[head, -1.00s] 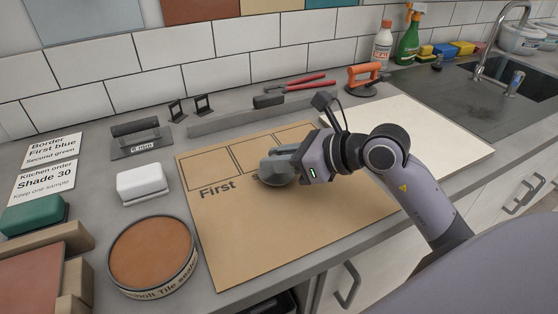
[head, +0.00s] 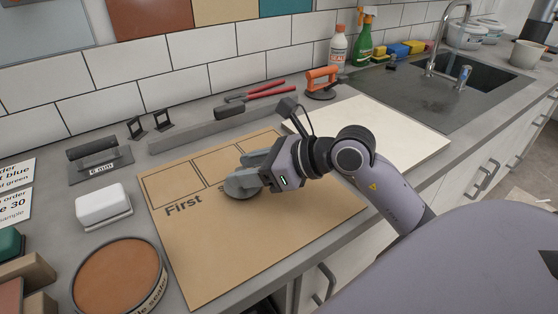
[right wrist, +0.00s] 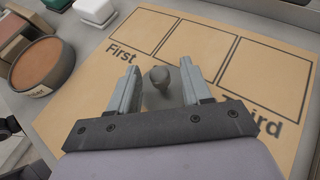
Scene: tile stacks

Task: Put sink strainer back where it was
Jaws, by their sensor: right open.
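The sink strainer (head: 240,190) looks like a grey round disc with a dark knob. It lies on the brown board (head: 215,255), just right of the word "First" and below the printed boxes. In the right wrist view the strainer (right wrist: 160,77) sits between the two fingers, with a gap showing on the left of its knob. My right gripper (right wrist: 158,85) is open around it; in the head view its fingers partly cover the strainer. The sink (head: 470,75) with its tap is at the back right. My left gripper is out of view.
A white sheet (head: 395,135) lies right of the board. A round tin (head: 118,275) and a white block (head: 103,205) stand to its left. Red-handled pliers (head: 265,90), an orange-handled tool (head: 321,80) and bottles (head: 364,40) are behind. The board's front half is clear.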

